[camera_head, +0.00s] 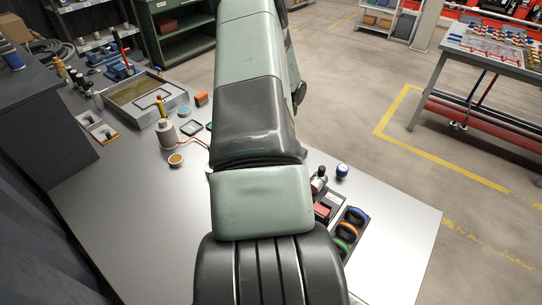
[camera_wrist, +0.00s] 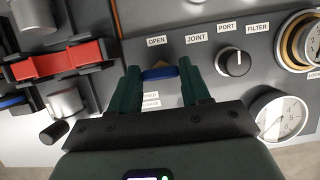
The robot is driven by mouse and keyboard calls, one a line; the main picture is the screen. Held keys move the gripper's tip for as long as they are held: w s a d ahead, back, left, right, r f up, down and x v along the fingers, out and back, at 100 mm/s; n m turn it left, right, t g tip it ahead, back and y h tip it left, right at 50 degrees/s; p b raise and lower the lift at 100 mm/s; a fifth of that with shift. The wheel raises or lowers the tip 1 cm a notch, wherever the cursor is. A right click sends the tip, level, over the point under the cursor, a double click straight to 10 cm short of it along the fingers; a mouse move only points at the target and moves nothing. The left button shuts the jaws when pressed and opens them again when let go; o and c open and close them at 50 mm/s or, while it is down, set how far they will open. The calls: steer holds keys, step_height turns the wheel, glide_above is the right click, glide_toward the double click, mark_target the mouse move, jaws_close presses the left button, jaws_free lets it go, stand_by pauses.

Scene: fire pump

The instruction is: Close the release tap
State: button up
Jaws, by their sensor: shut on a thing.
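A second label (camera_wrist: 150,104), partly covered and seeming to end in "RELEASE", lies between the fingers. The lower part of the tap is hard to make out. In the head view my arm hides the gripper and the tap.
On the grey panel, a black knob (camera_wrist: 233,62) and a gauge (camera_wrist: 279,117) are right of my gripper. A red valve body (camera_wrist: 62,62) and a metal cylinder (camera_wrist: 66,103) stand close on its left. In the head view, a box with coloured rings (camera_head: 347,232) lies right of my arm.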

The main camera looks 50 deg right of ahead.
steer(key=shift+d, duration=0.1)
steer(key=o, duration=1.1)
steer(key=shift+c, duration=0.2)
steer(key=v, duration=1.1)
